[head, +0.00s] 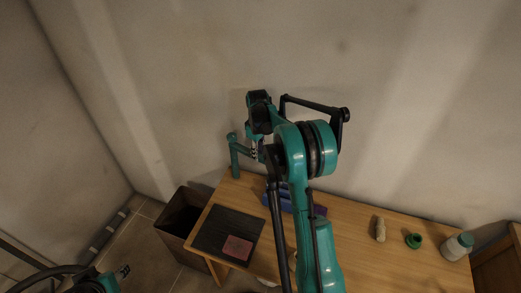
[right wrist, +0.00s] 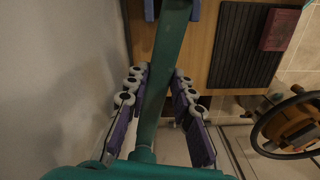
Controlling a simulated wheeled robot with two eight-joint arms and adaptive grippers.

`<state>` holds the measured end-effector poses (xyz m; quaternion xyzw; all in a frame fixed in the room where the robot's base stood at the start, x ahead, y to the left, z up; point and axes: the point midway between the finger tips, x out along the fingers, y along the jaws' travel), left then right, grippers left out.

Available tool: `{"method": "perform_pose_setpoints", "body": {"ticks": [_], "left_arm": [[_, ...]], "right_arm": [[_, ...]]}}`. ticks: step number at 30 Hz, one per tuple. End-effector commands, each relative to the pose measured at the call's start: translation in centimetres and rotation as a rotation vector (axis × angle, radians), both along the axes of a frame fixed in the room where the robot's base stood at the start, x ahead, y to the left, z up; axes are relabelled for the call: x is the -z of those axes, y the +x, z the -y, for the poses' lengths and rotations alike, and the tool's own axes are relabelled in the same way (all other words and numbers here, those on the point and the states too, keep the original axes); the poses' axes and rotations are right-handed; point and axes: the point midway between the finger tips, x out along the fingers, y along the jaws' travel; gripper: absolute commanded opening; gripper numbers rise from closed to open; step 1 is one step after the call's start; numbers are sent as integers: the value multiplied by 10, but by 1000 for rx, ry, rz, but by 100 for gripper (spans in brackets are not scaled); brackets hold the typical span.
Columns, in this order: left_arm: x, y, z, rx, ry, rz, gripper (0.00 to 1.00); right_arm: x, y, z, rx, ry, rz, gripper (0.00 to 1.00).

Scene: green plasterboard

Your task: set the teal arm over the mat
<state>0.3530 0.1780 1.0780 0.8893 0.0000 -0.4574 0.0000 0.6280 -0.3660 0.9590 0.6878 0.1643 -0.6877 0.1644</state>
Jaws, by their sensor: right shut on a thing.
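The teal arm (head: 234,158) shows as an upright teal piece at the back left of the table, partly hidden by my own right arm. In the right wrist view the teal arm (right wrist: 166,65) is a long bar running between the fingers, left of the mat (right wrist: 225,45) and not over it. My right gripper (head: 257,150) is shut on it; its purple-padded fingers (right wrist: 160,88) lie on both sides of the bar. The dark ribbed mat (head: 212,232) lies at the table's left end. My left gripper (head: 123,271) is low at the left; its opening is unclear.
A pink block (head: 237,248) lies on the mat. A brown bin (head: 183,212) stands left of the wooden table (head: 365,262). A blue-purple object (head: 320,210) is behind my right arm. A beige piece (head: 380,230), green ring (head: 413,241) and bottle (head: 458,247) stand right.

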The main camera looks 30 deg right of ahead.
Motion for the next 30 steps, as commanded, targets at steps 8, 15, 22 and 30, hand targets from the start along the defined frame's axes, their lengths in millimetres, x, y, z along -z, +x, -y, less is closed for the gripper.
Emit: {"method": "perform_pose_setpoints", "body": {"ticks": [8, 15, 22, 30], "left_arm": [[1, 0, 0, 0, 0, 0, 40], [1, 0, 0, 0, 0, 0, 40], [0, 0, 0, 0, 0, 0, 40], [0, 0, 0, 0, 0, 0, 40]], "right_arm": [[0, -11, -33, 257, 0, 0, 0], [0, -14, -62, 485, 1, 0, 0], [0, -10, -89, 698, 1, 0, 0], [0, -1, -114, 908, 1, 0, 0]]}}
